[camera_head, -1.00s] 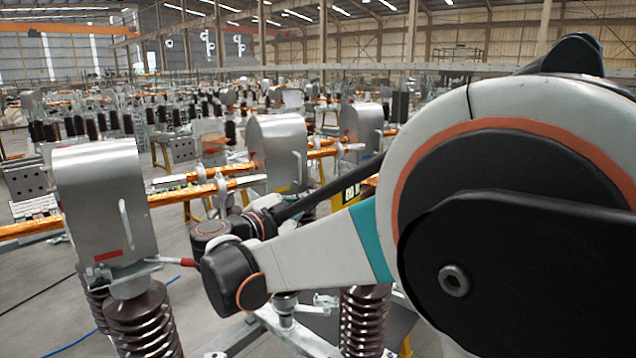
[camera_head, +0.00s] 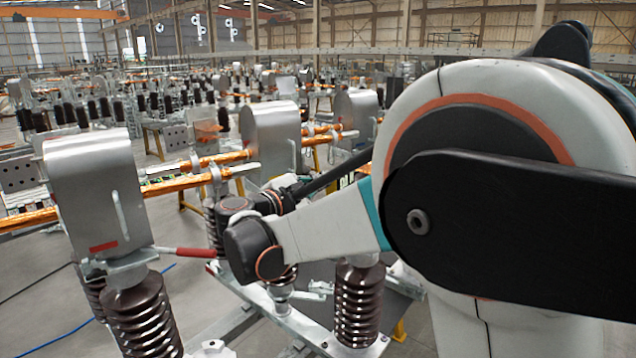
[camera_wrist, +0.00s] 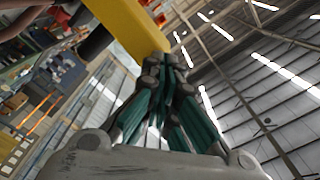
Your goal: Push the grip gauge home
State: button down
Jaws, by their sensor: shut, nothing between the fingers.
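A thin metal rod with a red handle (camera_head: 192,252) sticks out to the right from under the nearest metal hood (camera_head: 97,195). It may be the grip gauge, but I cannot tell for sure. The handle's right end lies close to a dark joint of my arm in the head view, and contact is unclear. My gripper is hidden behind my arm there. In the wrist view my gripper (camera_wrist: 166,62) has its green and grey fingers shut together and empty. A yellow bar (camera_wrist: 135,30) shows just beyond the fingertips; whether they touch is unclear.
Brown ribbed insulators (camera_head: 140,315) stand under the hood, with another insulator (camera_head: 357,305) to the right on a grey metal frame. A second hood (camera_head: 270,143) and copper-coloured bars (camera_head: 190,183) lie behind. Open floor (camera_head: 40,285) shows at the left.

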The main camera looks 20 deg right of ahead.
jog(key=shift+x, duration=1.25)
dwell(0.6)
jog(key=shift+s, duration=0.1)
jog(key=v, duration=1.4)
jog(key=shift+s+a+b, duration=0.15)
jog(key=shift+a+b, duration=0.2)
